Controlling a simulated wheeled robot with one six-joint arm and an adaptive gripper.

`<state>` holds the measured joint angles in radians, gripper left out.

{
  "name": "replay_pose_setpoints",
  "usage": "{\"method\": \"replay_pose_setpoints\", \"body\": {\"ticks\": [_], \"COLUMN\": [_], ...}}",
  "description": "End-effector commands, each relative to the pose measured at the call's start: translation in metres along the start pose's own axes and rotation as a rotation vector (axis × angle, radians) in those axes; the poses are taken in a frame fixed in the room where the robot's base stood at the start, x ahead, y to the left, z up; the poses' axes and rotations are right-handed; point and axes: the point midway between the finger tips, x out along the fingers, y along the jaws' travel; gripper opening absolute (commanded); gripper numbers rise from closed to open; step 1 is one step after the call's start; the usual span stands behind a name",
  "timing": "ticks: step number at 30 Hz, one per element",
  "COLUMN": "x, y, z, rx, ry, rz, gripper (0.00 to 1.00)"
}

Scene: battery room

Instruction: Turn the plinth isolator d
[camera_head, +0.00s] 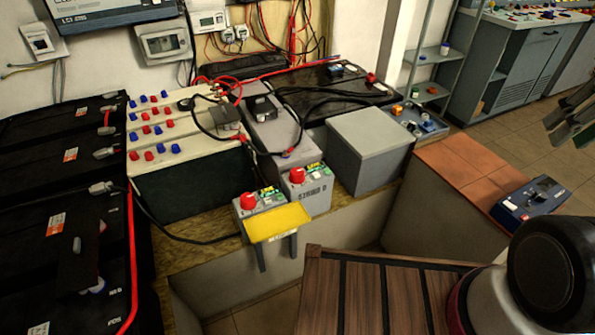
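Two small grey boxes with red rotary knobs stand side by side at the front edge of the wooden shelf. The right box (307,194) has dark lettering on its front that seems to end in "D". Its red knob (297,175) is on the top, beside a small green-yellow label. The left box (246,205) has a similar red knob (248,201), and a yellow plate (277,222) hides much of its front. Dark finger-like parts at the right edge look like my gripper (571,118), cut off by the frame and well away from both boxes.
Black batteries (45,150) fill the left. A cream battery bank (185,160) and a grey box (370,145) flank the knob boxes. Black cables run behind them. A slatted wooden surface (365,300) lies in front. A blue device (530,205) sits at right.

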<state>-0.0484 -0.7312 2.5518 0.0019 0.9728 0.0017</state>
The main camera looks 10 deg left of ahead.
Motion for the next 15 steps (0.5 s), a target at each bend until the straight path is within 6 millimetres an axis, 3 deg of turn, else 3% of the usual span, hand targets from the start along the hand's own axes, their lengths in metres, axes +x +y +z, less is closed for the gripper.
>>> {"method": "replay_pose_setpoints", "body": {"ticks": [3,8,15], "x": [0.028,0.067,0.144], "y": [-0.019,-0.060,-0.149], "z": [-0.005,-0.035,-0.085], "rx": [-0.087,-0.234,-0.518], "ry": [-0.125,-0.292,-0.449], "rz": [-0.025,-0.046,-0.066], "gripper": [0.50,0.50,0.50]}}
